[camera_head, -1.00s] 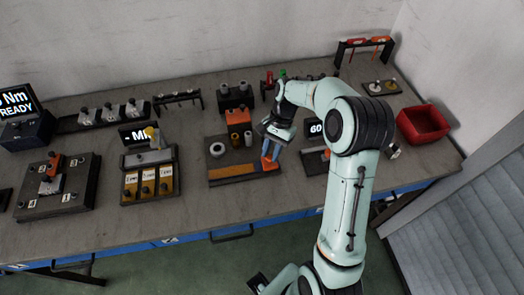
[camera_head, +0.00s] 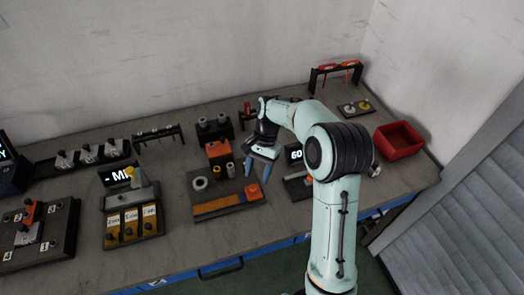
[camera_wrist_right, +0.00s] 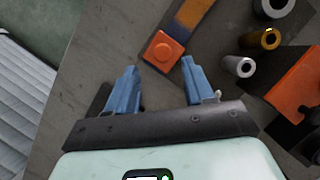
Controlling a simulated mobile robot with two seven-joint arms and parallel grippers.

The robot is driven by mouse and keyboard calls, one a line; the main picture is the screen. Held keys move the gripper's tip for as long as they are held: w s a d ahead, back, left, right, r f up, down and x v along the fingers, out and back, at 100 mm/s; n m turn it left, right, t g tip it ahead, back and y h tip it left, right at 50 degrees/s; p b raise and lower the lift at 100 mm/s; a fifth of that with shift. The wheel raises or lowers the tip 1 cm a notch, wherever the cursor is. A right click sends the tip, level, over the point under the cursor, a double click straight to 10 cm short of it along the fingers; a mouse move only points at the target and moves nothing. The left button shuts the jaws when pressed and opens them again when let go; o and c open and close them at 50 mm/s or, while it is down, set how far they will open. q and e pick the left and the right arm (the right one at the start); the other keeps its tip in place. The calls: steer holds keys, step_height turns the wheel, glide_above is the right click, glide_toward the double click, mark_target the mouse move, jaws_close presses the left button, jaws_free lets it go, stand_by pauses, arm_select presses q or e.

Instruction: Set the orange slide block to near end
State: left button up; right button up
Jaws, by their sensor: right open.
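The orange slide block (camera_head: 254,192) sits at the right end of the slide track (camera_head: 215,207), which is yellow-orange with a dark blue section, on a dark base plate. My right gripper (camera_head: 258,175) is open and empty, its blue fingers above and behind the block, apart from it. In the right wrist view the block (camera_wrist_right: 163,50) shows whole, just beyond the gap between the open fingertips (camera_wrist_right: 160,66). The track (camera_wrist_right: 193,12) runs from it towards the top edge. My left gripper is not in view.
On the same plate stand a grey ring (camera_head: 200,183), small cylinders and an orange fixture (camera_head: 218,150). A small display (camera_head: 296,153) stands close on the right, partly hidden by my arm. A red bin (camera_head: 398,141) is at the far right. The table front is clear.

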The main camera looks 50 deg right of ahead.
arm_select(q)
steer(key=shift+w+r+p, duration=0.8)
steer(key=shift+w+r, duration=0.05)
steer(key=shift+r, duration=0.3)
arm_select(e)
steer(key=v, duration=0.9)
steer(key=shift+d+r, duration=0.3)
steer(key=shift+r, duration=0.05)
